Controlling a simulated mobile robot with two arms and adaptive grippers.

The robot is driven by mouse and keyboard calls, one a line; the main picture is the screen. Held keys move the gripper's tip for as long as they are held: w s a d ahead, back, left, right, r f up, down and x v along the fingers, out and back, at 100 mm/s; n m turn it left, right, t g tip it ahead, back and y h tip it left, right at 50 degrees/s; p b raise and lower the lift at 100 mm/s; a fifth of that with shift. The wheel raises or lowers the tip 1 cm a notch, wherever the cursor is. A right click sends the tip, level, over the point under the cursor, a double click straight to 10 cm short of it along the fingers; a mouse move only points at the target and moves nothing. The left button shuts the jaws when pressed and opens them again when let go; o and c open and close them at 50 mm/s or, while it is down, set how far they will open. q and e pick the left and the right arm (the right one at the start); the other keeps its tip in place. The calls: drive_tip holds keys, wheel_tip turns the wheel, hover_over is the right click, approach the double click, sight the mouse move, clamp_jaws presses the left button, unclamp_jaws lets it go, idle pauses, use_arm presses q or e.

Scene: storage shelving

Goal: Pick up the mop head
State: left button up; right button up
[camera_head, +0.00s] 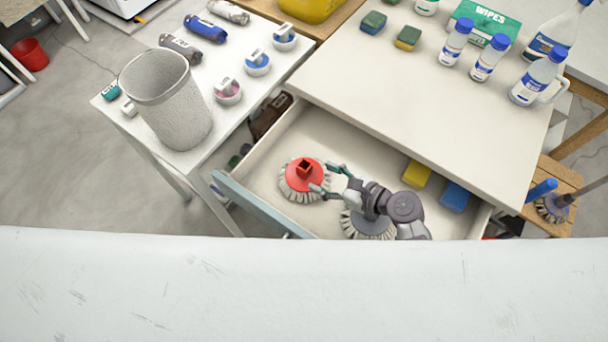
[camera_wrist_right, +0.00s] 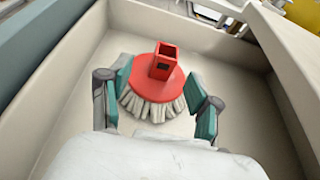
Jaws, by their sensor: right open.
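A round mop head with a red top, a square red socket and grey-white strands (camera_head: 304,178) lies in the left part of the open drawer (camera_head: 262,165). My right gripper (camera_head: 328,180) is open just to the right of this mop head. In the right wrist view the red mop head (camera_wrist_right: 158,88) lies ahead, between and beyond the open fingers (camera_wrist_right: 158,100). No grip on it shows. A second mop head with grey strands (camera_head: 362,228) lies under my right arm, which partly hides it. My left gripper is not in view.
A yellow sponge (camera_head: 416,175) and a blue sponge (camera_head: 455,196) lie in the drawer's right part. Drawer walls enclose the gripper. Bottles, wipes (camera_head: 484,20) and sponges stand on the table above. A mesh bin (camera_head: 168,98) stands on the left table.

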sight(310, 169)
drive_tip(key=shift+x, duration=1.05)
drive_tip(key=shift+w+d+x, duration=0.1)
drive_tip(key=shift+w+x, duration=0.05)
drive_tip(key=shift+x, duration=1.15)
drive_tip(key=shift+w+d+x, duration=0.1)
drive_tip(key=shift+d+x, duration=0.05)
drive_tip(key=shift+x, duration=1.15)
drive_tip(key=shift+f, duration=0.15)
clamp_jaws()
